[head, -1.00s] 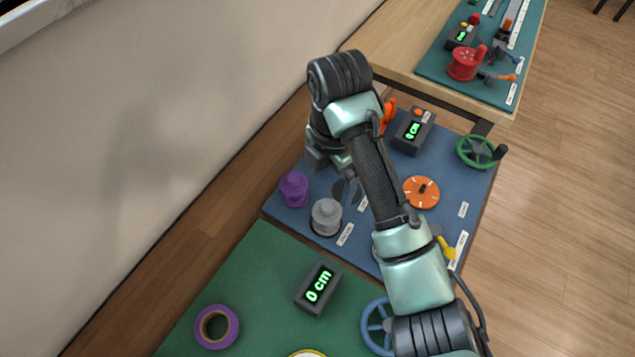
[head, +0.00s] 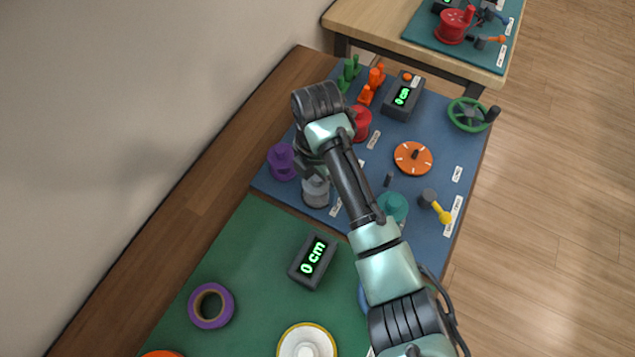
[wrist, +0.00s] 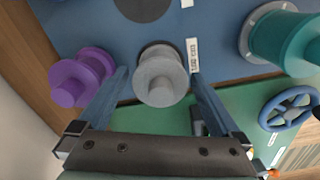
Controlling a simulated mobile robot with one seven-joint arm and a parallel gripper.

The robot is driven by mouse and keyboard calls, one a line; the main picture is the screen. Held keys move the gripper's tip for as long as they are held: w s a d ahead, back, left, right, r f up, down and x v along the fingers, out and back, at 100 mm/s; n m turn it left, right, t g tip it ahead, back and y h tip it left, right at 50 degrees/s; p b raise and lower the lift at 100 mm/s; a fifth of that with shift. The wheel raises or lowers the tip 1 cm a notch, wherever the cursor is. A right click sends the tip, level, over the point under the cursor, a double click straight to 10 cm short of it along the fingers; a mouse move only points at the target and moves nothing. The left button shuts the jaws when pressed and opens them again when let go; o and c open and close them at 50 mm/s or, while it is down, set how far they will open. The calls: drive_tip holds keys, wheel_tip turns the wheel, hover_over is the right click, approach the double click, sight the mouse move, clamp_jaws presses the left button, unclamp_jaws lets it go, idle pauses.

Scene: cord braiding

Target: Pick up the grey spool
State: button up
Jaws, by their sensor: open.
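The grey spool (head: 316,192) stands upright on the blue board (head: 455,145), partly hidden behind my arm in the head view. In the wrist view the grey spool (wrist: 160,77) shows from above, between and slightly beyond the two finger tips. My gripper (wrist: 160,78) is open, with one finger on each side of the spool. A gap shows between each finger and the spool. My gripper (head: 310,172) is over the spool in the head view, its fingers mostly hidden by the arm.
A purple spool (head: 282,162) stands close to the left of the grey one; it also shows in the wrist view (wrist: 82,78). A teal spool (head: 391,207) stands to the right. A display box (head: 313,261) and purple tape ring (head: 211,306) sit on the green board (head: 235,260).

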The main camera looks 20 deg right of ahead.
drive_tip(key=shift+f, duration=0.7)
drive_tip(key=c, duration=1.2)
drive_tip(key=shift+r, duration=0.1)
